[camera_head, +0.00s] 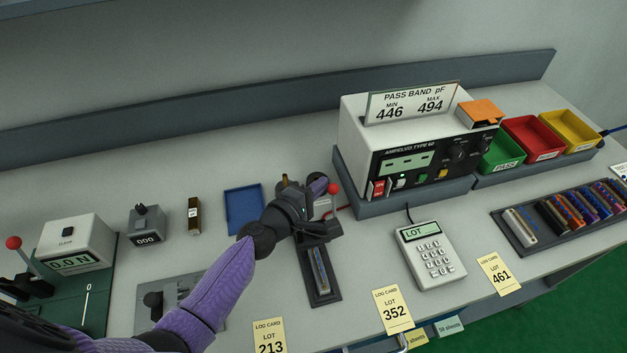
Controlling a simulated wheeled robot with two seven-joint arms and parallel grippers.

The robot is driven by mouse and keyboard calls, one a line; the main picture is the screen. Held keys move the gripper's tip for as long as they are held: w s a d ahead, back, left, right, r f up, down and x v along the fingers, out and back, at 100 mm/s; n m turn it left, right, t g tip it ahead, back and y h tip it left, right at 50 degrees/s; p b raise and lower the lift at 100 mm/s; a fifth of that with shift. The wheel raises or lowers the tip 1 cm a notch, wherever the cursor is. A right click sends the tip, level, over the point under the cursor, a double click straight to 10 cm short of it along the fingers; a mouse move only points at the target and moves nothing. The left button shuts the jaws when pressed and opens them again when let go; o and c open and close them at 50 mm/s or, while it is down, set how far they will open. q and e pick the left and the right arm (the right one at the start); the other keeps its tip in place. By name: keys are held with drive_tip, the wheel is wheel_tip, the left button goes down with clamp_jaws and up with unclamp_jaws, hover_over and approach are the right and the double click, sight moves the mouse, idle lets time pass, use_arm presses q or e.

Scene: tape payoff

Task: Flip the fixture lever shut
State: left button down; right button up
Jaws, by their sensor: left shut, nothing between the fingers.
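The fixture (333,284) is a dark narrow base in the middle of the table, with a pale-and-blue strip-like part (319,268) lying in it. The lever's red knob (333,188) shows at the fixture's back end, just right of my left gripper (308,200). My left gripper is shut and empty, over the back of the fixture and close beside the knob. I cannot tell whether it touches the lever. My right gripper is out of view.
The white tester (365,120) stands behind right, with a keypad box (436,262) in front of it. A blue tray (243,211) lies behind my left arm. A force gauge (75,247) with another red-knobbed lever (13,242) stands at far left. Log cards (392,311) line the front.

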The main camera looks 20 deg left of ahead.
use_arm(q)
drive_tip(key=shift+s+d+r, duration=0.1)
drive_tip(key=shift+s+d, duration=0.05)
drive_tip(key=shift+s, duration=0.1)
idle(0.4)
